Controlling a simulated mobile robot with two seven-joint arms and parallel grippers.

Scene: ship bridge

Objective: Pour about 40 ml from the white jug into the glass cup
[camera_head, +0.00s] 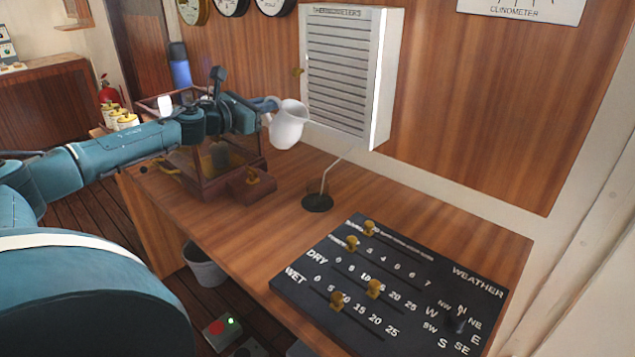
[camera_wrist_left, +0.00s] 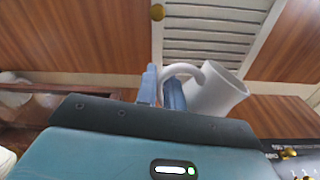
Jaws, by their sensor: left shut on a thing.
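The white jug (camera_head: 287,127) is held in the air above the table, in front of the louvred thermometer box. My left gripper (camera_head: 268,104) is shut on its handle; the wrist view shows the fingers (camera_wrist_left: 163,90) at the handle of the jug (camera_wrist_left: 214,94). The jug looks slightly tilted, its rim toward the upper right in the head view. Its contents are hidden. I cannot make out the glass cup clearly in either view. My right gripper is not in view.
A glass-sided wooden case (camera_head: 228,178) stands on the table at left. A thin-stemmed stand with a round black base (camera_head: 317,203) stands mid-table. A black weather board (camera_head: 400,290) fills the front right. The thermometer box (camera_head: 348,75) is on the wall behind the jug.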

